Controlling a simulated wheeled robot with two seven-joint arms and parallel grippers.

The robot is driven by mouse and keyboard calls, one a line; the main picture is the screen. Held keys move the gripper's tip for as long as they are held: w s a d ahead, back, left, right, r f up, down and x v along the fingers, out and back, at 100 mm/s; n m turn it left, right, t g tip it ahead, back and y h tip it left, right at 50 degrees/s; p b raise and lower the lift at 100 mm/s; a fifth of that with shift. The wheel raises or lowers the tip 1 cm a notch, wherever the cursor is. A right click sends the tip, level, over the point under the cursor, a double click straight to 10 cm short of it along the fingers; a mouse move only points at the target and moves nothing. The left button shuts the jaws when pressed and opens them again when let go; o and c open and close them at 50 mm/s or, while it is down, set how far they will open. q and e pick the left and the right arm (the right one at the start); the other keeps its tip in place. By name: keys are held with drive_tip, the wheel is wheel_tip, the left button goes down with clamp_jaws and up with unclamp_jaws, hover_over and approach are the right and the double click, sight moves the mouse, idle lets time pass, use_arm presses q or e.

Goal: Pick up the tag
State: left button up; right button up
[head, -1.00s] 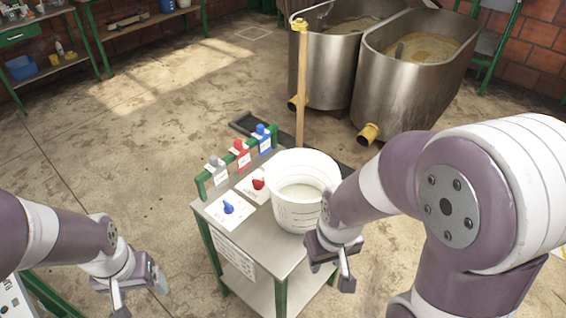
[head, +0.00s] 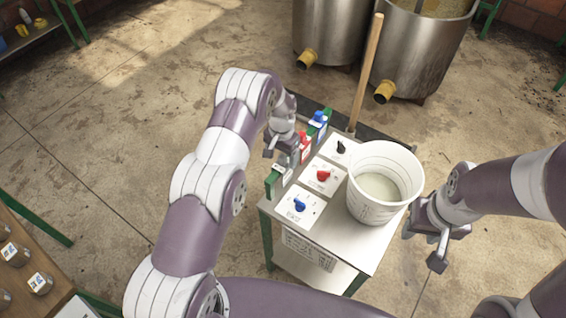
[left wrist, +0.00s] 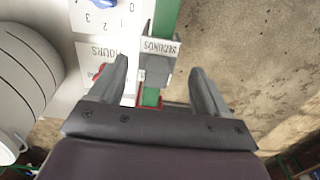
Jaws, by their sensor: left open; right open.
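Grey, red and blue tags hang on a green rail along the left edge of a small metal table. My left gripper (head: 282,154) is open over the rail at the grey tag (head: 283,164), which it partly hides. In the left wrist view, the grey tag (left wrist: 158,62), lettered SECONDS, lies between the open fingers of my left gripper (left wrist: 159,68), with gaps on both sides. The red tag (head: 304,147) and blue tag (head: 319,124) are farther along the rail. My right gripper (head: 422,246) is open and empty, right of the table.
A white bucket (head: 372,205) of pale liquid stands on the table (head: 335,228). Panels with blue (head: 299,205), red (head: 323,176) and black (head: 341,147) knobs lie beside the rail. A wooden pole (head: 367,70) rises behind. Steel tanks (head: 422,50) stand at the back.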

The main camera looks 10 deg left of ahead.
use_arm(q)
drive_tip(key=shift+s+d+f, duration=0.1)
drive_tip(key=shift+d+f, duration=0.05)
drive_tip(key=shift+f, duration=0.5)
drive_tip(key=shift+s+d+f, duration=0.1)
drive_tip(key=shift+d+f, duration=0.05)
drive_tip(key=shift+f, duration=0.45)
drive_tip(key=shift+a+f, duration=0.1)
drive_tip(key=shift+a, duration=0.1)
drive_tip(key=shift+c, duration=0.3)
drive_tip(key=c, duration=1)
drive_tip(key=shift+d, duration=0.1)
drive_tip(key=shift+c, duration=0.4)
use_arm(e)
drive_tip(key=shift+s+d+r, duration=0.15)
drive_tip(key=shift+d+r, duration=0.15)
drive_tip(key=shift+r, duration=0.3)
use_arm(q)
drive_tip(key=shift+w+r, duration=0.1)
drive_tip(key=shift+r, duration=0.45)
wheel_tip(320, 180, up, 17)
drive_tip(key=b, duration=0.3)
use_arm(e)
drive_tip(key=shift+f, duration=1.55)
